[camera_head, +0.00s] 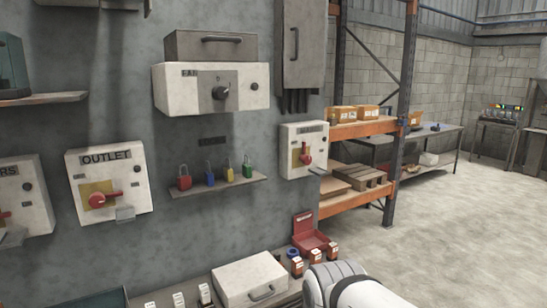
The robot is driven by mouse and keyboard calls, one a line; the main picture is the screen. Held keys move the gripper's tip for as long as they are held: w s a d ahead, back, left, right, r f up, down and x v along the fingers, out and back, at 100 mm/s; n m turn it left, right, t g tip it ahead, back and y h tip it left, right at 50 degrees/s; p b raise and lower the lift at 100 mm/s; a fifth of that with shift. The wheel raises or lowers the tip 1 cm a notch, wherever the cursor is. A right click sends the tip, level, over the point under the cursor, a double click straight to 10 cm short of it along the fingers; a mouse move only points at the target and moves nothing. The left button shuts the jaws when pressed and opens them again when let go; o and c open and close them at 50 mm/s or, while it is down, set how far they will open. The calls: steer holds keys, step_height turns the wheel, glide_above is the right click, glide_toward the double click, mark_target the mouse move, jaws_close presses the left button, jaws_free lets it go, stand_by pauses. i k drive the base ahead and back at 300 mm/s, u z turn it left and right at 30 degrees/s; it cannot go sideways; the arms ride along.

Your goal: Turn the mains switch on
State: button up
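Several white switch boxes hang on the grey wall. No readable label says mains. A white rounded part of my arm shows at the bottom right; my gripper itself is not in view.
A small shelf (230,187) holds several coloured padlocks between the boxes. A white case (250,281) and a red open box (312,238) rest below. Orange shelving (350,205) stands to the right. The concrete floor (460,230) at the right is clear.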

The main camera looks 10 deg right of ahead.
mark_target(306, 159)
steer(key=i, duration=0.9)
steer(key=z, duration=0.05)
